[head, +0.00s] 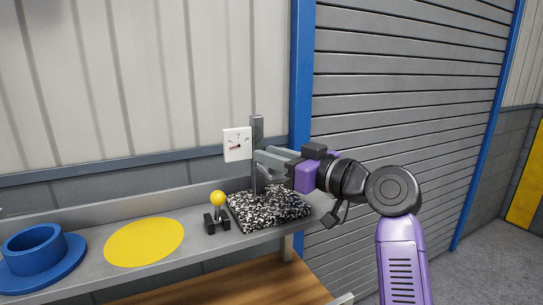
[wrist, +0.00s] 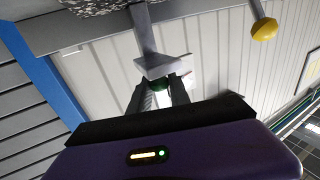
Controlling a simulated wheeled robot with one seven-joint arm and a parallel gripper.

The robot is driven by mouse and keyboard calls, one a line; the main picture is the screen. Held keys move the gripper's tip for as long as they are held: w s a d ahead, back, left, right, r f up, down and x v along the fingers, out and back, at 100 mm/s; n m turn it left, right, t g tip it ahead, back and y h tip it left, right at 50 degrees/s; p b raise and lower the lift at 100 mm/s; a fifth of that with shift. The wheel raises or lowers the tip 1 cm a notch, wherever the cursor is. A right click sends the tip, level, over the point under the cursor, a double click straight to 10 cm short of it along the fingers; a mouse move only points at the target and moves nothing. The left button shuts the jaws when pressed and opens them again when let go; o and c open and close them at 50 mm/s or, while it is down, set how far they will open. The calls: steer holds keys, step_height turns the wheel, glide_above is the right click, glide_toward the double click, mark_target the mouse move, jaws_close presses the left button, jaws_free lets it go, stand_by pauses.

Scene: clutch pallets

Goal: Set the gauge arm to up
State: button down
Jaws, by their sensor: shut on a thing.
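In the wrist view my gripper (wrist: 160,84) is shut at the pale bracket of the gauge arm (wrist: 160,66), with a dark green part (wrist: 172,80) between the fingers. The fingers hide much of the arm, so its exact tilt is hard to tell.
A yellow-knobbed lever (head: 218,199) on a black base stands just left of the speckled base. A yellow disc (head: 145,242) and a blue flanged ring (head: 38,252) lie farther left on the grey shelf (head: 200,242). A wall stands close behind.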

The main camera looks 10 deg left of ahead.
steer(key=shift+r, duration=1.5)
steer(key=c, duration=1.3)
jaws_free()
steer(key=shift+f, duration=0.1)
steer(key=shift+s+d+f, duration=0.1)
steer(key=shift+s+d, duration=0.1)
steer(key=shift+d, duration=0.25)
steer(key=b+v, duration=0.1)
steer(key=v, duration=0.6)
steer(key=shift+a+b, duration=0.1)
steer(key=shift+b, duration=0.2)
